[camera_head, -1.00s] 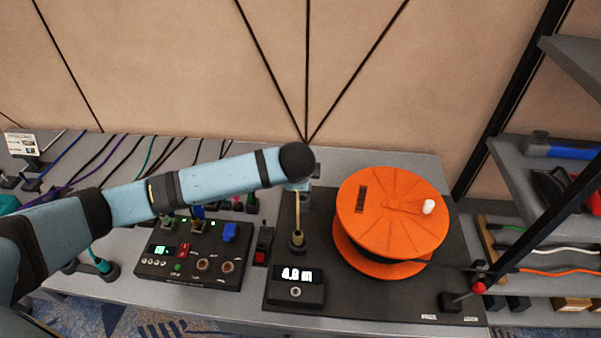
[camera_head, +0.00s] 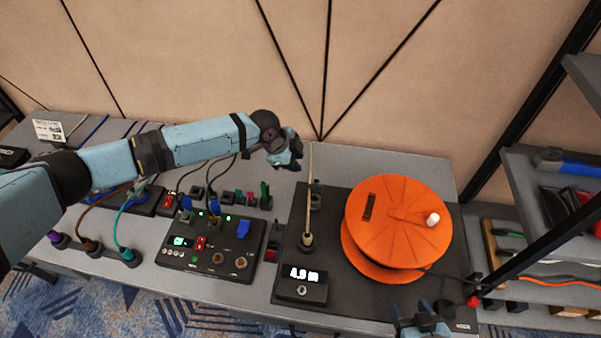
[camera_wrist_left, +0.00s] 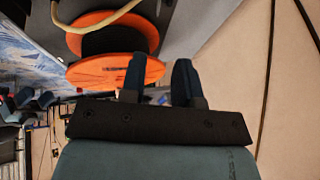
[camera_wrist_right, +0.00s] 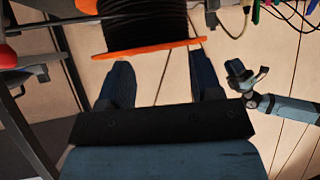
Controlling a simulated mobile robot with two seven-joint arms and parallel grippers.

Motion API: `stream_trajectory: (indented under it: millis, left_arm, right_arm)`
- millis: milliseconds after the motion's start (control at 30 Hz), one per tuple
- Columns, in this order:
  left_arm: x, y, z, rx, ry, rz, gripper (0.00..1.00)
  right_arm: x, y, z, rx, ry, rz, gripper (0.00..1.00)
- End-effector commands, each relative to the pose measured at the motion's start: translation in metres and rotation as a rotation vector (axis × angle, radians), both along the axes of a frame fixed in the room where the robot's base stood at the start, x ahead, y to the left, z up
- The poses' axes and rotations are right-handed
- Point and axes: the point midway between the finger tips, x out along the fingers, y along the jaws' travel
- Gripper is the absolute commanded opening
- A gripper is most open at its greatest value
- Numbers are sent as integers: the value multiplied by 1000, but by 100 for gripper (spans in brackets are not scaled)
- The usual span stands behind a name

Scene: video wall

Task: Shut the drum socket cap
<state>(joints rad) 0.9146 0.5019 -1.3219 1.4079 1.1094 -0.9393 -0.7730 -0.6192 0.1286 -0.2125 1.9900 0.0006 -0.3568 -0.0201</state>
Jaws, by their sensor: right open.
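The orange cable drum (camera_head: 410,195) stands on a black base plate (camera_head: 340,290). Its top has a dark slot (camera_head: 369,207) and a white crank knob (camera_head: 432,219). I cannot make out the socket cap for certain. My left gripper (camera_head: 290,160) is above the back of the bench, left of the drum and apart from it. Its fingers are apart and empty in the left wrist view (camera_wrist_left: 158,80), with the drum (camera_wrist_left: 115,72) beyond. My right gripper (camera_head: 425,325) is at the front edge below the drum, open and empty in the right wrist view (camera_wrist_right: 165,80).
A black control panel (camera_head: 212,242) with blue and green plugs stands left of the drum. A display box (camera_head: 301,286) and a thin upright rod (camera_head: 308,200) stand between them. A shelf rack (camera_head: 555,185) is at the right. Cables cross the left bench.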

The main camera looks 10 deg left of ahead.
Motion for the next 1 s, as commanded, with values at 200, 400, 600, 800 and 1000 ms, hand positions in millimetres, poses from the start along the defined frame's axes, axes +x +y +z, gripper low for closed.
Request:
stream_trajectory:
  millis: [200,400,600,800,1000]
  left_arm:
    - [6,-12,-38,1,1,-1,29]
    - [14,-25,-68,2,-1,-1,29]
    - [22,-37,-97,2,0,0,29]
    - [27,-47,-115,2,0,0,29]
    - [29,-50,-121,3,-1,2,29]
  right_arm:
    - [-8,4,-46,6,27,5,59]
    - [-5,9,-74,12,30,19,59]
    - [-2,13,-97,16,18,26,59]
    - [-1,12,-116,15,13,26,59]
    - [-1,9,-124,11,14,23,59]
